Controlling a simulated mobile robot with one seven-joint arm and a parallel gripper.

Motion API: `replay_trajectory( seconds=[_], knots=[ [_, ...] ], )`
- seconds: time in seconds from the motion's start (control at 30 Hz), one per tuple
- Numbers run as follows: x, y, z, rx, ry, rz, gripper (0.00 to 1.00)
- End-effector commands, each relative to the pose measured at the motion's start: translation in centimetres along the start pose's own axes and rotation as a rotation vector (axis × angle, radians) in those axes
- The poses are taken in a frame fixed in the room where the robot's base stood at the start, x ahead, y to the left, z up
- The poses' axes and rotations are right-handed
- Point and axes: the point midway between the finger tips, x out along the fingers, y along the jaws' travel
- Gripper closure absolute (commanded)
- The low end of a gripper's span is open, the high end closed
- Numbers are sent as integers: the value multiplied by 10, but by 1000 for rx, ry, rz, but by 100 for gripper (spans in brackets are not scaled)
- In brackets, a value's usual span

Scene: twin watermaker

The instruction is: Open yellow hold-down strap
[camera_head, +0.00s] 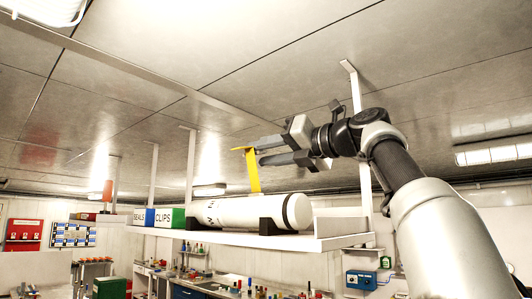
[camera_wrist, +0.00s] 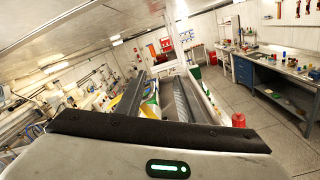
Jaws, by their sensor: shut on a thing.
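The yellow hold-down strap (camera_head: 252,172) stands nearly upright above a white cylinder (camera_head: 235,213), with a short bent tab at its top. My gripper (camera_head: 260,151) reaches in from the right, and its fingertips are at the upper part of the strap, shut on it. The cylinder lies on its side on a hanging white shelf (camera_head: 338,241), in dark cradles (camera_head: 272,226). In the wrist view, a yellow strip (camera_wrist: 130,100) shows beside the left finger of my gripper (camera_wrist: 157,72). The contact between the fingertips and the strap is partly hidden there.
Boxes marked SEALS (camera_head: 140,217) and CLIPS (camera_head: 168,217) stand on the shelf left of the cylinder. White hanger posts (camera_head: 190,165) run from the shelf to the ceiling. A workbench (camera_wrist: 275,85) stands at right in the wrist view, with open floor before it.

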Motion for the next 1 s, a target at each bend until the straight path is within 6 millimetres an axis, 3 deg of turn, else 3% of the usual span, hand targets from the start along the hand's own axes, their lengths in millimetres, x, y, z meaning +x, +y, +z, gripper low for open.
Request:
replay_trajectory(
  seconds=[0.03,0.17,0.7,1.0],
  knots=[
    [0,-13,-8,5,20,-17,75],
    [-11,-14,-8,5,17,-19,75],
    [-136,-5,-2,0,2,-15,75],
    [-171,1,-1,-1,1,-5,75]
  ],
)
